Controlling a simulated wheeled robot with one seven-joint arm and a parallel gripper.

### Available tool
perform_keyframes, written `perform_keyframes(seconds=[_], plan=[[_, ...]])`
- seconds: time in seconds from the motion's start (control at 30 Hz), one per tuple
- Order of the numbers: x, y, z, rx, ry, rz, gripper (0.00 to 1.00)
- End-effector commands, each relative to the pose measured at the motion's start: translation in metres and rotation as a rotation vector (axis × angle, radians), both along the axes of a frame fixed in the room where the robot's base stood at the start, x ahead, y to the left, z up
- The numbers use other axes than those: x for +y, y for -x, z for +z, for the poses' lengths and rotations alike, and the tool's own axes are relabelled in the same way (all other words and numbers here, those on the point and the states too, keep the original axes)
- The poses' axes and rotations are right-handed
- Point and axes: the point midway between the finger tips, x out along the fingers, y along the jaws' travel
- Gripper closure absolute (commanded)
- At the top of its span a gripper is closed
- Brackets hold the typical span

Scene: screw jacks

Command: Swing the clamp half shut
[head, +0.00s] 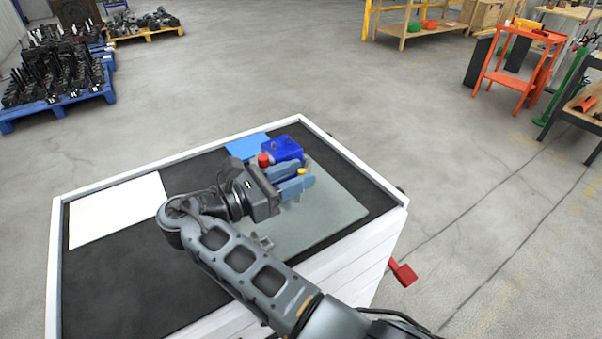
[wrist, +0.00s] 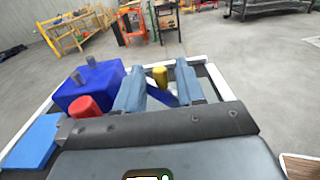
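A dark blue block (head: 284,149) stands on the cart top; the wrist view shows two grey pins on the block (wrist: 92,88). A red cylinder (wrist: 86,106) is beside it, also seen in the head view (head: 263,160). A yellow knob (wrist: 160,76) on a blue bar (wrist: 160,96) lies between the fingers of my gripper (wrist: 158,84); this bar may be the clamp half, but I cannot be sure. The fingers are apart, with gaps on both sides of the knob. In the head view my gripper (head: 296,177) hides much of the bar.
The cart top (head: 120,279) is black with a raised white rim. A grey-green mat (head: 335,205), a white sheet (head: 115,212) and a light blue plate (head: 247,145) lie on it. A small grey part (head: 262,242) sits by my arm. A red handle (head: 403,272) sticks out of the cart's side.

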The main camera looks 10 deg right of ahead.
Motion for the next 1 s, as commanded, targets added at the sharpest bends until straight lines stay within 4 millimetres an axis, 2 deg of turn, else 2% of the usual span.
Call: perform_keyframes(seconds=[0.2, 0.37, 0.8, 1.0], plan=[[0.039, 0.013, -0.001, 0.001, -0.001, 0.003, 0.62], [0.051, 0.018, -0.001, 0.001, -0.001, 0.002, 0.62], [0.057, 0.02, -0.001, 0.001, 0.0, 0.0, 0.62], [0.057, 0.02, -0.003, 0.002, -0.002, 0.003, 0.8]])
